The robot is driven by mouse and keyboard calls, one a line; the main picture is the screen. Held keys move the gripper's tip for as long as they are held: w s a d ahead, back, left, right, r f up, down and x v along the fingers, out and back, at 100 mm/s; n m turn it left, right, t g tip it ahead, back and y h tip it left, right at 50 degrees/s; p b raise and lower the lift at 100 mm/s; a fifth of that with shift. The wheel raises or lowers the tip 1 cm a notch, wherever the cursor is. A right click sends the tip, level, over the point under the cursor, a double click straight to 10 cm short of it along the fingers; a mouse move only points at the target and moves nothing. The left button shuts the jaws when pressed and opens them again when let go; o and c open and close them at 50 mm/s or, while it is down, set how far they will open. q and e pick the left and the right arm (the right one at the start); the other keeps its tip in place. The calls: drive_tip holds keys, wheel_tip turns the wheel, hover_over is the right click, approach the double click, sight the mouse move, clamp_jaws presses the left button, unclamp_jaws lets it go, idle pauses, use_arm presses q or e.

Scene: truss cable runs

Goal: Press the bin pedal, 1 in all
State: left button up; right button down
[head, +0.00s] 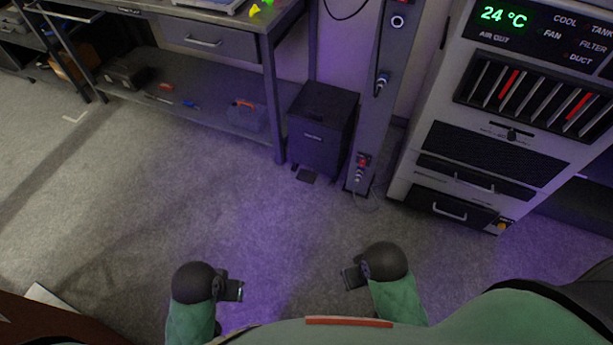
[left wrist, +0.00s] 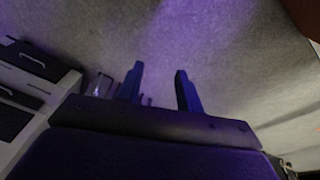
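A dark square bin (head: 318,130) stands on the carpet between the workbench and a grey post. Its small dark pedal (head: 306,175) sticks out at the foot of its front. My left gripper (head: 236,290) is low in front of my body, over the floor, well short of the pedal. In the left wrist view its two fingers (left wrist: 160,85) stand apart with nothing between them. My right gripper (head: 350,278) is also low in front of me, apart from the bin; its finger gap is too small to tell.
A workbench (head: 205,60) with a lower shelf stands left of the bin. The grey post (head: 377,110) with sockets and plugs is close on its right. A tall cabinet (head: 480,120) with a display stands further right. The carpet (head: 190,190) before the bin is clear.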

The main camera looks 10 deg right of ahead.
use_arm(q)
drive_tip(key=shift+c, duration=0.3)
idle(0.4)
clamp_jaws()
idle(1.1)
idle(0.4)
